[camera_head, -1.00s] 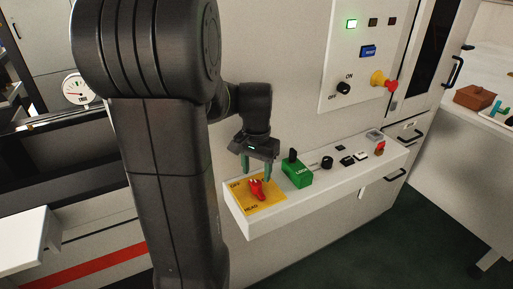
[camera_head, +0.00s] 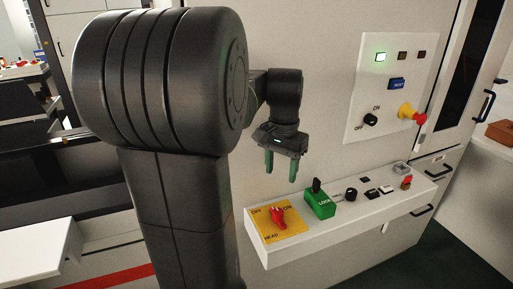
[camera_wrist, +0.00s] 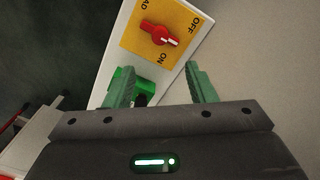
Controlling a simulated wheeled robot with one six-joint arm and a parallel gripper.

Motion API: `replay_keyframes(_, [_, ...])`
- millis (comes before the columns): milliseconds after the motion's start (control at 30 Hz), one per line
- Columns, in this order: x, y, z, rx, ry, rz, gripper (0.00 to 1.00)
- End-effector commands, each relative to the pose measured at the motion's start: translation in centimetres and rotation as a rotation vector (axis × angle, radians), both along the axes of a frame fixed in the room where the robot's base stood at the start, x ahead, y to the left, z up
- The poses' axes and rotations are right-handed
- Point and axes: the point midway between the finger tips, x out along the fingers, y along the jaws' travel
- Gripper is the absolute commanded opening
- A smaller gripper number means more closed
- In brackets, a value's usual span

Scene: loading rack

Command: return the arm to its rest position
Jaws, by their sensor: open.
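My gripper (camera_head: 281,171) hangs from my dark arm with its two green fingers apart and nothing between them. It is above the white control shelf (camera_head: 350,229), clear of it. Below it, a red rotary knob (camera_head: 279,217) sits on a yellow plate (camera_head: 290,233) marked OFF, ON and HEAD. The wrist view shows the open fingers (camera_wrist: 161,88) too, with the red knob (camera_wrist: 160,35) beyond the fingertips. A green LOCK block (camera_head: 321,206) with a black lever stands right of the plate; the wrist view shows it partly hidden behind a finger.
More switches sit along the shelf's right part. Cabinet handles (camera_head: 483,107) project at the right. Air above the shelf is free.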

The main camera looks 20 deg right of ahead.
Motion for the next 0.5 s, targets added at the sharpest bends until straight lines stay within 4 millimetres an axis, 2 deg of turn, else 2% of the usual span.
replay_keyframes(167, [0.0,0.0,-0.4,0.001,0.001,0.0,0.5])
replay_keyframes(267, [0.0,0.0,-1.4,0.002,0.003,0.0,0.5])
replay_keyframes(500, [-0.1,0.0,-5.8,0.003,0.005,0.0,0.5])
